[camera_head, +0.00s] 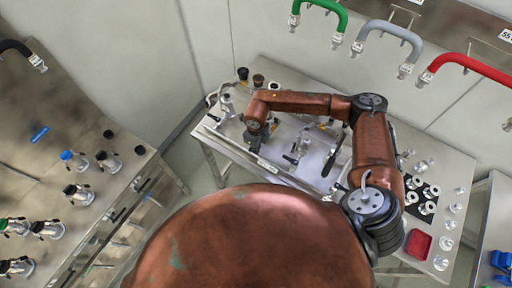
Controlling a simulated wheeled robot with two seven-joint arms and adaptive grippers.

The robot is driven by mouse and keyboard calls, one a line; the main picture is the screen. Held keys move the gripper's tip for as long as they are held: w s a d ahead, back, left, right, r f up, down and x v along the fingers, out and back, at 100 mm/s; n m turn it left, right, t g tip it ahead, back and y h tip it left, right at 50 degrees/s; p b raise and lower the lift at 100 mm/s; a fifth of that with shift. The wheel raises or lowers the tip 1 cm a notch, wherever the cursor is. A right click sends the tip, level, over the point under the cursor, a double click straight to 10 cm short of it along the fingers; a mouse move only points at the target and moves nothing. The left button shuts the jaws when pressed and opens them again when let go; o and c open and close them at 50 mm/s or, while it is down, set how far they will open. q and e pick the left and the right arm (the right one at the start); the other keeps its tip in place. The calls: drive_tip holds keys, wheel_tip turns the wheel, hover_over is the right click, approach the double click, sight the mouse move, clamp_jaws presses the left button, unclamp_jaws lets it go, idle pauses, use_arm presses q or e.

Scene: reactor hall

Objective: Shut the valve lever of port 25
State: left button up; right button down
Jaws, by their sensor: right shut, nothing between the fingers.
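The port fittings stand on the grey metal table (450,165) in the middle. My right arm reaches across this table from the right. My right gripper (252,138) points down at the left part of the table, shut and empty, close to a silvery fitting (226,104). Another silvery fitting (303,146) with a black lever (290,159) stands right of the gripper. A longer black handle (334,157) slants beside my forearm. Port numbers are too small to read, so I cannot tell which is port 25. My left gripper is out of view.
Green (322,8), grey (392,30) and red (470,64) hoses hang on the back wall. A red tray (418,244) lies at the table's right end. A left bench (30,110) carries several capped fittings. A floor gap separates bench and table.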

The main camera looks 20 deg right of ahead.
sight(250, 150)
drive_tip(key=shift+f, duration=0.85)
drive_tip(key=shift+w+a+r, duration=0.1)
drive_tip(key=shift+w+a, duration=0.2)
drive_tip(key=shift+a, duration=0.3)
drive_tip(key=shift+w+a, duration=0.5)
drive_tip(key=shift+w+a+b, duration=0.25)
drive_tip(key=shift+w, duration=0.25)
drive_tip(key=shift+w+a+b, duration=0.25)
drive_tip(key=shift+w, duration=0.2)
drive_tip(key=shift+w+a+b, duration=0.1)
drive_tip(key=shift+w+b, duration=0.9)
drive_tip(key=shift+b, duration=0.05)
drive_tip(key=shift+w+d+b, duration=0.25)
drive_tip(key=shift+w+b, duration=0.65)
drive_tip(key=shift+w, duration=0.05)
drive_tip(key=shift+s, duration=0.1)
drive_tip(key=shift+s+a+r+p, duration=0.1)
drive_tip(key=shift+s+a+p, duration=0.15)
drive_tip(key=shift+s+p, duration=0.25)
wheel_tip(250, 150, up, 7)
drive_tip(key=p, duration=0.3)
